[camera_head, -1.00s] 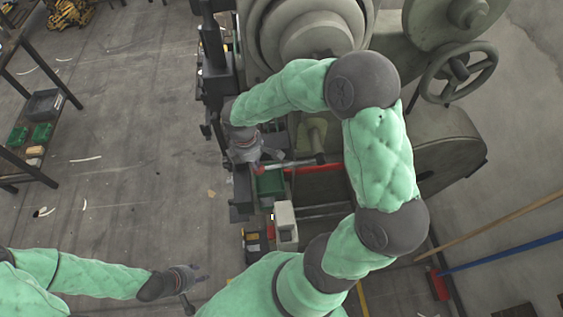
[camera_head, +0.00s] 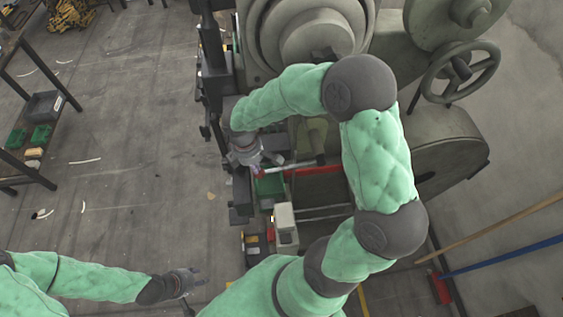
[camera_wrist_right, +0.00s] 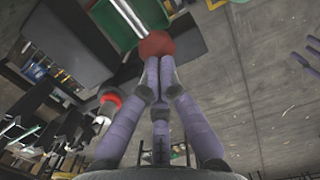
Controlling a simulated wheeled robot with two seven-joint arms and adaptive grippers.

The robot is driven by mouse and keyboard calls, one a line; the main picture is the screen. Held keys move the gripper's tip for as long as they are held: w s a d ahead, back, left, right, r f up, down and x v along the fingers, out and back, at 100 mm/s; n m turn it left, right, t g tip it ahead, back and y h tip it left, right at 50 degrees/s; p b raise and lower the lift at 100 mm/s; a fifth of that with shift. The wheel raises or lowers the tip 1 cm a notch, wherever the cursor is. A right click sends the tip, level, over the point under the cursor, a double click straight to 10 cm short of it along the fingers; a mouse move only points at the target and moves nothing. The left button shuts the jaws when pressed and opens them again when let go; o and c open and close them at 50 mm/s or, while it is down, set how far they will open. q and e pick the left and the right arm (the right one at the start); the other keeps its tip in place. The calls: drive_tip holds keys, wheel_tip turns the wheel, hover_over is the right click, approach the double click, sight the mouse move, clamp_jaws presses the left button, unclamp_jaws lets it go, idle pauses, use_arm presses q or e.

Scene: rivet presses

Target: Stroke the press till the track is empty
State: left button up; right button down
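The press (camera_head: 310,35) is a large grey-green machine at the top middle of the head view. A pale metal lever rod (camera_head: 290,166) reaches left from it toward my right gripper (camera_head: 257,170). In the right wrist view the rod (camera_wrist_right: 128,16) ends in a red ball knob (camera_wrist_right: 157,44). My right gripper's purple fingers (camera_wrist_right: 158,62) are closed together with their tips at the knob; whether they grip it or only press it is unclear. My left gripper (camera_head: 196,281) is open and empty over the floor at lower left. I cannot make out the track or any rivets.
A green bin (camera_head: 270,185) is below the lever, with a pale box (camera_head: 285,220) nearer me. A handwheel (camera_head: 459,70) is on the press's right. A broom with a red head (camera_head: 440,287) lies at lower right. A shelf with bins (camera_head: 44,106) stands far left.

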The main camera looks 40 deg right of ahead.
drive_tip(key=shift+f, duration=0.15)
drive_tip(key=shift+s+f+b, duration=0.1)
drive_tip(key=shift+f+b, duration=0.55)
drive_tip(key=shift+f, duration=0.15)
drive_tip(key=shift+f+b, duration=0.35)
drive_tip(key=shift+f, duration=0.2)
drive_tip(key=r+p, duration=0.1)
drive_tip(key=w+a+r+p, duration=0.1)
drive_tip(key=r, duration=0.1)
drive_tip(key=a+r+p, duration=0.1)
drive_tip(key=r+p, duration=0.1)
drive_tip(key=shift+w+a+r, duration=0.1)
drive_tip(key=shift+w+a, duration=0.1)
drive_tip(key=shift+w, duration=0.1)
idle(1.7)
